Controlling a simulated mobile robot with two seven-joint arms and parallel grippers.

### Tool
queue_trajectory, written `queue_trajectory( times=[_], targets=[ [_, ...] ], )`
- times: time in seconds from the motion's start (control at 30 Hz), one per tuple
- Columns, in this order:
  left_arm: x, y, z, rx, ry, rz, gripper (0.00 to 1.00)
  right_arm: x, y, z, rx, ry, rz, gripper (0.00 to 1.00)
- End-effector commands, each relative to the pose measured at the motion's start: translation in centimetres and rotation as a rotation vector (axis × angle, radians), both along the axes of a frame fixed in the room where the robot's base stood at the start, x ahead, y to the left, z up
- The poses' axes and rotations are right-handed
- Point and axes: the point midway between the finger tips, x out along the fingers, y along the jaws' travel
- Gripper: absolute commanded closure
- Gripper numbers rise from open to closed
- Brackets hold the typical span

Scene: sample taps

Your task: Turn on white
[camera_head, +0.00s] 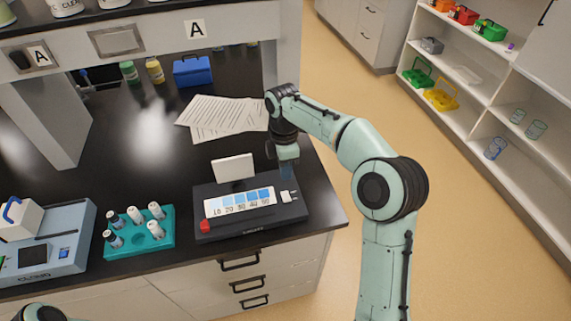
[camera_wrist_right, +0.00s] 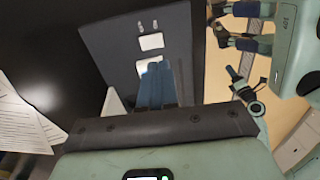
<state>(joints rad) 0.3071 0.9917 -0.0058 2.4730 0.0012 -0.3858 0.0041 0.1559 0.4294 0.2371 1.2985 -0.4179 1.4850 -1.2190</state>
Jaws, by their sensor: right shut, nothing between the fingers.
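A dark grey device (camera_head: 240,230) stands near the bench's right front edge. On it are a white panel (camera_head: 238,203) with blue squares and numbers, a red button (camera_head: 205,226) at the left and a small white switch (camera_head: 288,196) at the right. A blank white plate (camera_head: 233,167) stands upright at its back. My right gripper (camera_head: 287,174) is shut and empty, pointing down just behind the white switch. In the right wrist view its blue fingers (camera_wrist_right: 156,82) are together over the device (camera_wrist_right: 112,42); contact cannot be told. My left gripper is not in view.
A teal rack (camera_head: 138,240) with several vials and a blue-grey instrument (camera_head: 45,245) stand to the left. Papers (camera_head: 222,117) lie behind the device. A blue box (camera_head: 192,71) stands further back. The dark bench top (camera_head: 120,170) is clear at centre left.

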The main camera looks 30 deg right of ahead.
Motion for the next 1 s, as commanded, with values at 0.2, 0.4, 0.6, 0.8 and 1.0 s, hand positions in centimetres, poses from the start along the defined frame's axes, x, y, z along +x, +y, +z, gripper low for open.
queue_trajectory(
  times=[0.2,0.4,0.6,0.8,1.0],
  targets=[
    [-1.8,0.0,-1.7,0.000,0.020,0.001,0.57,-0.9,0.1,-5.2,0.000,0.008,0.001,1.00],
    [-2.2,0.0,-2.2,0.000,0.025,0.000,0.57,-1.1,0.2,-7.8,0.000,0.004,0.000,1.00],
    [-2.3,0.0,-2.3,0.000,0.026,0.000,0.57,-1.1,0.3,-8.8,0.000,0.002,0.000,1.00],
    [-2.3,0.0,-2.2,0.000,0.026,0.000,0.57,-1.1,0.2,-8.8,0.000,0.001,0.000,1.00],
    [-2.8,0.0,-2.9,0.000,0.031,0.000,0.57,-1.3,0.2,-9.1,-0.004,-0.011,0.000,1.00]
  ],
)
